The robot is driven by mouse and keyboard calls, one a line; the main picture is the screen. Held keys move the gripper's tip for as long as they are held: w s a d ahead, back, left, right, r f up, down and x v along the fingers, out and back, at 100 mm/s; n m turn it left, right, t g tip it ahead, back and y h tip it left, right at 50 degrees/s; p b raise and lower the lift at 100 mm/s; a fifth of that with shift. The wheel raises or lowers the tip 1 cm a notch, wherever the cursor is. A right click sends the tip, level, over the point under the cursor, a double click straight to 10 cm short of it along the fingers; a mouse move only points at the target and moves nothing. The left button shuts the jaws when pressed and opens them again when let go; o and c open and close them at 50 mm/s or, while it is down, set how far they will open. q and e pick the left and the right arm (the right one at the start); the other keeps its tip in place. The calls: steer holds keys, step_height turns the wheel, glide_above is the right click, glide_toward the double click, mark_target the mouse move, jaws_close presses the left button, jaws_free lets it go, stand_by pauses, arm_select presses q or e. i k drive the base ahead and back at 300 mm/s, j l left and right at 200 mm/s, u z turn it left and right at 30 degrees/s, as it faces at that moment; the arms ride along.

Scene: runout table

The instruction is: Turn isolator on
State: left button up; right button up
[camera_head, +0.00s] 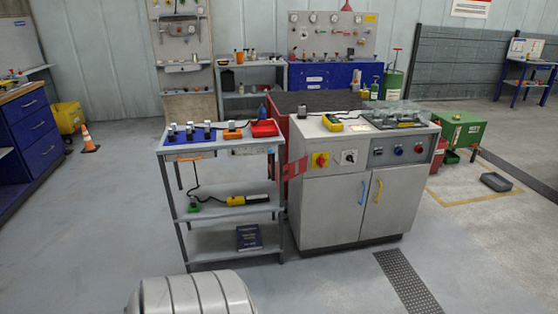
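The handle's exact angle is too small to tell. To its right is a black rotary knob on a white plate (348,157). Further right on a dark panel are small round controls, including a blue one (397,149) and a red one (418,149). Neither of my grippers is in view.
A grey shelf cart (230,205) stands close to the cabinet's left side, with a red tray (264,128) on top. A yellow device (332,123) lies on the cabinet top. An orange cone (88,139) stands left.

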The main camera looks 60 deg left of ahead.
mark_target(320, 160)
steer(key=u, duration=1.8)
steer(key=i+j, duration=0.15)
steer(key=i, duration=0.25)
steer(key=i+j, duration=0.15)
steer(key=i, duration=0.2)
